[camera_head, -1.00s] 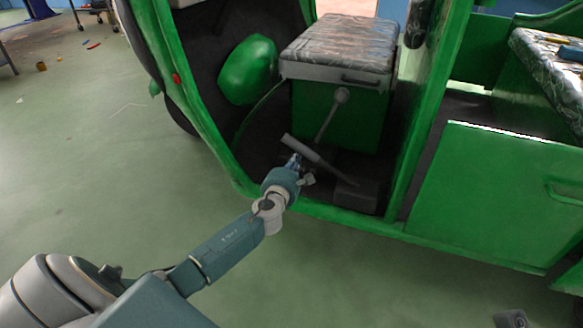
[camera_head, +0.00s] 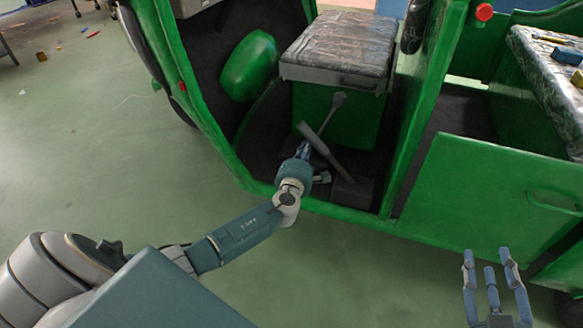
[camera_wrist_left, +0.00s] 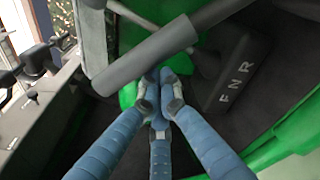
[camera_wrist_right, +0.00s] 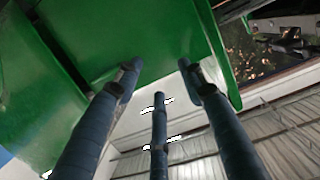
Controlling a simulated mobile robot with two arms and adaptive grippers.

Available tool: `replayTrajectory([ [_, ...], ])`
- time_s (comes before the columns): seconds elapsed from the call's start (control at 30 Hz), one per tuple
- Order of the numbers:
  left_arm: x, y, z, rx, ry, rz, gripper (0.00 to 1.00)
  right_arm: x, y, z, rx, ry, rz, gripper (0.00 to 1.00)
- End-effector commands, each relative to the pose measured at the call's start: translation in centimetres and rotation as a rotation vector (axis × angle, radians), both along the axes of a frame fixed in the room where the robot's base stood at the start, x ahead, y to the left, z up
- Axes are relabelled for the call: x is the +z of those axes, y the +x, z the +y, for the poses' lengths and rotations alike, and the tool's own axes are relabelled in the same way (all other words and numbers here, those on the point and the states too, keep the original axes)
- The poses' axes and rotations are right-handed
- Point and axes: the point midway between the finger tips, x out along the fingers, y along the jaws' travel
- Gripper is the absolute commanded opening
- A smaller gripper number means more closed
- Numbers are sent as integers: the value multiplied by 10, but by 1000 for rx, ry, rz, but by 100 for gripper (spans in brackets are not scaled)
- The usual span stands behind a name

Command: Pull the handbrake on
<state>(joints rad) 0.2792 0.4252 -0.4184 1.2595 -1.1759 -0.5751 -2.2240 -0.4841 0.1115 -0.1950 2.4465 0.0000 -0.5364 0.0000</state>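A lever with a thick grey cylindrical grip (camera_head: 313,138), apparently the handbrake, rises from the dark floor of the green rickshaw, in front of the seat. Its grip fills the upper middle of the left wrist view (camera_wrist_left: 145,57). My left gripper (camera_head: 303,151) is right at this grip. In the left wrist view its blue fingertips (camera_wrist_left: 160,80) are drawn together and empty, just below the grip's edge. I cannot tell whether they touch it. My right gripper (camera_head: 490,262) is open and empty at the lower right, outside the rickshaw's green side panel. Its spread fingers show in the right wrist view (camera_wrist_right: 160,85).
A second lever with a round knob (camera_head: 339,99) stands close behind the grip. A dark box (camera_head: 352,192) marked F N R lies beside it. The seat (camera_head: 340,45), green door post (camera_head: 412,120) and side panel (camera_head: 480,195) bound the opening.

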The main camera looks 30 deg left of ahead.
Motion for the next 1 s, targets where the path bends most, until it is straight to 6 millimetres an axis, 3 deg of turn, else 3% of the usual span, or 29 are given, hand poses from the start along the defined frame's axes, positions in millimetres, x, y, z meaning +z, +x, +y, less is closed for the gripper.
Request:
replayTrajectory([
  [0.03, 10, 2, -5, -6, 15, -1, 0, -15, -6, -4, -6, -22, 86, 40],
  [0.2, 18, 4, -12, -5, 65, 12, 0, -77, -40, -21, -25, -91, 379, 40],
  [0.4, 25, 6, -20, -4, 116, 25, 0, -129, -97, -42, -47, -159, 685, 40],
  [0.6, 30, 7, -26, -4, 158, 36, 0, -156, -153, -60, -65, -209, 923, 40],
  [0.8, 33, 8, -30, -3, 186, 42, 0, -167, -194, -71, -75, -238, 1079, 40],
  [1.0, 34, 9, -33, -5, 199, 45, 0, -165, -194, -72, -75, -239, 1080, 40],
])
